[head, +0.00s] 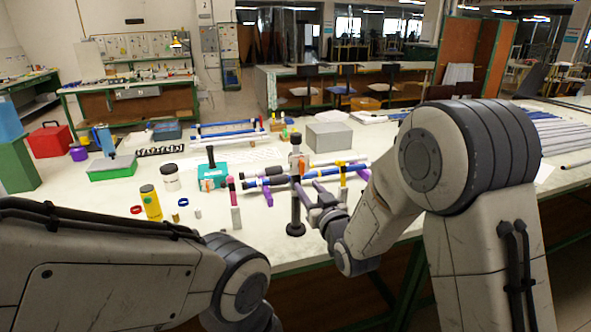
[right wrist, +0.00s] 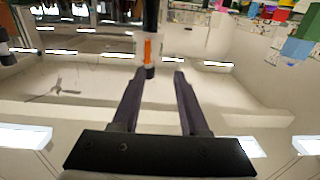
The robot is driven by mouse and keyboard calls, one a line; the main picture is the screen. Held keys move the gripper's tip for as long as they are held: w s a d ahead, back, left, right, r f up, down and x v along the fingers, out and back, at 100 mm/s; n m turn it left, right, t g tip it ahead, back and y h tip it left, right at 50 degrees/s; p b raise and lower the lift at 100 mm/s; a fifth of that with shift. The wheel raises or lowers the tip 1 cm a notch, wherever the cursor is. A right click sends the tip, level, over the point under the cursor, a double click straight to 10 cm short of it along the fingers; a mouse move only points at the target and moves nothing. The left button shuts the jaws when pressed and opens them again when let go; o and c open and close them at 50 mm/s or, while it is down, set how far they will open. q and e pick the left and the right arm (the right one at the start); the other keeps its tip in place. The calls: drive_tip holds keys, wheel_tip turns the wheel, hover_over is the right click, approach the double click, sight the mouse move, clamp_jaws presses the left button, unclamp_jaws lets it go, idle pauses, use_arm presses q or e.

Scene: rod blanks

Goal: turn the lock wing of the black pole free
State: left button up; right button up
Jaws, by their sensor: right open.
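The black pole (head: 295,212) stands upright on a round black foot on the table, left of my right gripper (head: 309,186). The pole (right wrist: 152,15) also shows in the right wrist view, with an orange lock wing (right wrist: 148,50) along its side near its end. My right gripper (right wrist: 156,73) is open, its two dark fingers apart and pointing at the wing.
Blue and grey rods lie on supports just behind the pole. A yellow bottle (head: 150,203), a white jar (head: 170,178) and a teal box (head: 212,176) stand to the left. A grey box (head: 328,136) is at the back. Grey rods (head: 565,130) lie at the far right.

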sight(303, 169)
drive_tip(key=shift+h, duration=0.3)
drive_tip(key=w, duration=0.2)
drive_tip(key=w+p, duration=0.1)
drive_tip(key=w, duration=0.2)
drive_tip(key=w+p, duration=0.1)
drive_tip(key=w, duration=0.2)
drive_tip(key=shift+w+a+r, duration=0.15)
drive_tip(key=shift+w+a, duration=0.05)
drive_tip(key=shift+a, duration=0.1)
drive_tip(key=shift+w+a+p, duration=0.25)
drive_tip(key=shift+w+p, duration=0.1)
drive_tip(key=shift+w, duration=0.2)
